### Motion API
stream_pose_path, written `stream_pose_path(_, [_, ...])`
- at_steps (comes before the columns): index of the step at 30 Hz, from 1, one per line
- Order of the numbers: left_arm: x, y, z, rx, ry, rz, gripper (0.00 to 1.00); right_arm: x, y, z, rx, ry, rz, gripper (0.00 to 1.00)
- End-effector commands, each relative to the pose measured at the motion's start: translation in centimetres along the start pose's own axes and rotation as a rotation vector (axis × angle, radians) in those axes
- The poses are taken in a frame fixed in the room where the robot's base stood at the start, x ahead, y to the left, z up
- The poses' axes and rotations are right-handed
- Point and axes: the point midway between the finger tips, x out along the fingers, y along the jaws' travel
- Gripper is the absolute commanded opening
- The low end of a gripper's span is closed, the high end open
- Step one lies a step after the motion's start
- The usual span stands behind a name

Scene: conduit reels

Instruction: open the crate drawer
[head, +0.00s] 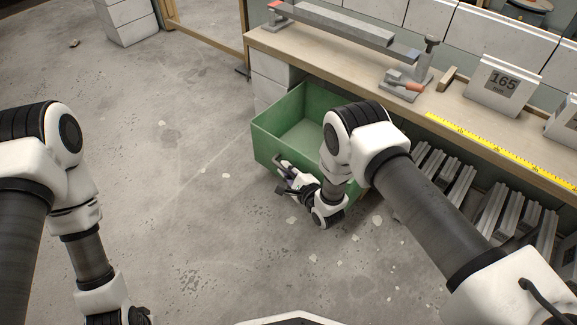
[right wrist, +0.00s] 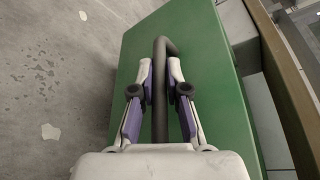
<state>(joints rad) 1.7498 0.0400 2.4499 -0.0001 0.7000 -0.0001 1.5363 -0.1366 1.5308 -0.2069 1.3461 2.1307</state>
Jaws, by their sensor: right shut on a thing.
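The green crate drawer (head: 266,146) stands out from under the workbench in the head view, with its open top and bare inside showing. My right forearm hides its right part. My right gripper (head: 284,176) is low at the drawer's front. In the right wrist view the green front panel (right wrist: 215,70) fills the middle, and a dark bar handle (right wrist: 160,58) runs between the two fingers of my right gripper (right wrist: 160,82), which is shut on it. My left arm hangs at the lower left of the head view; its fingers are outside the picture.
The concrete floor left of the drawer is clear, with small flakes.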

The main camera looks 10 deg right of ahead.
Motion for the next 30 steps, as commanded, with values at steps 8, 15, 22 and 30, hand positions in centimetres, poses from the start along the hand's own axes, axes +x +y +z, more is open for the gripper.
stream_pose_path(8, [0.0,0.0,0.0,0.0,0.0,0.0,0.4,0.0,0.0,0.0,0.0,0.0,0.001,0.25])
stream_pose_path(15, [0.0,0.0,0.0,0.0,0.0,0.0,0.4,-0.1,0.0,0.0,0.0,0.0,0.0,0.25])
stream_pose_path(22, [0.0,0.0,0.0,0.0,0.0,0.0,0.4,-3.2,0.0,-0.1,0.002,0.002,0.003,0.25])
stream_pose_path(30, [0.0,0.0,0.0,0.0,0.0,0.0,0.4,-9.9,0.1,-0.1,0.002,0.003,0.004,0.25])
